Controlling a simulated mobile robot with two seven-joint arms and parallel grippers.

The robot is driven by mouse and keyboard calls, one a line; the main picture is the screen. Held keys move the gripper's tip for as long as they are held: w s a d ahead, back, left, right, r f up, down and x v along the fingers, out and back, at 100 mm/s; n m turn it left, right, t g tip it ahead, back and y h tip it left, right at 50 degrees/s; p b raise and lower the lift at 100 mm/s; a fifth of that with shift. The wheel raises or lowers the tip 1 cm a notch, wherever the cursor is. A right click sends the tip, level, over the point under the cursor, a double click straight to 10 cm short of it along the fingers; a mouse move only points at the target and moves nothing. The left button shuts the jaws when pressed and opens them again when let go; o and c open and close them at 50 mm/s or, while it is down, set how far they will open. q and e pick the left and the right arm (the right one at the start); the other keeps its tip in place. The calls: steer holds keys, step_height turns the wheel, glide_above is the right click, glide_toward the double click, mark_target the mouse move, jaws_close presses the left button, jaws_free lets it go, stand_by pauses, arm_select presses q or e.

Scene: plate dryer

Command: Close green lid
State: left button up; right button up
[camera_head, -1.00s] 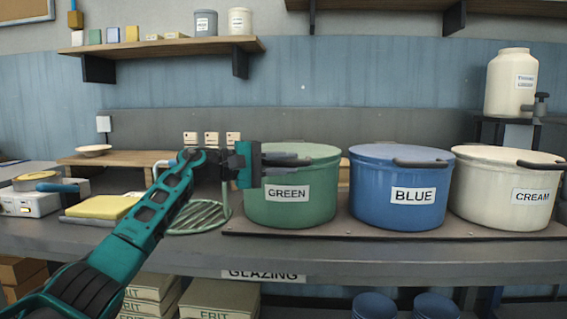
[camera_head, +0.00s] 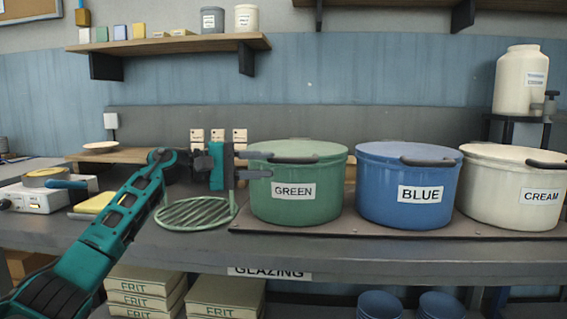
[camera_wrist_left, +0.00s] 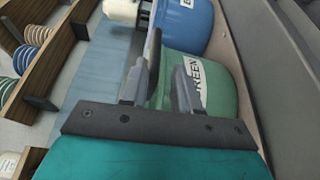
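The green pot (camera_head: 297,205) stands on the bench with a "GREEN" label facing me. Its green lid (camera_head: 318,150) looks flat across the top, with a dark bar handle (camera_head: 296,160) at the front edge. Any small gap under the lid cannot be made out. My left gripper (camera_head: 264,164) is at the pot's upper left, fingers pointing right, close to the handle's left end. In the left wrist view the gripper (camera_wrist_left: 165,75) also shows spread fingers, with the green pot (camera_wrist_left: 181,64) beyond. My right gripper is not in view.
A blue pot (camera_head: 405,200) and a cream pot (camera_head: 510,205) stand in a row to the right, both covered. A round green wire rack (camera_head: 197,213) lies left of the green pot. A shelf (camera_head: 170,46) hangs above.

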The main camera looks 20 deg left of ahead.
arm_select(q)
steer(key=v, duration=0.6)
stand_by(0.4)
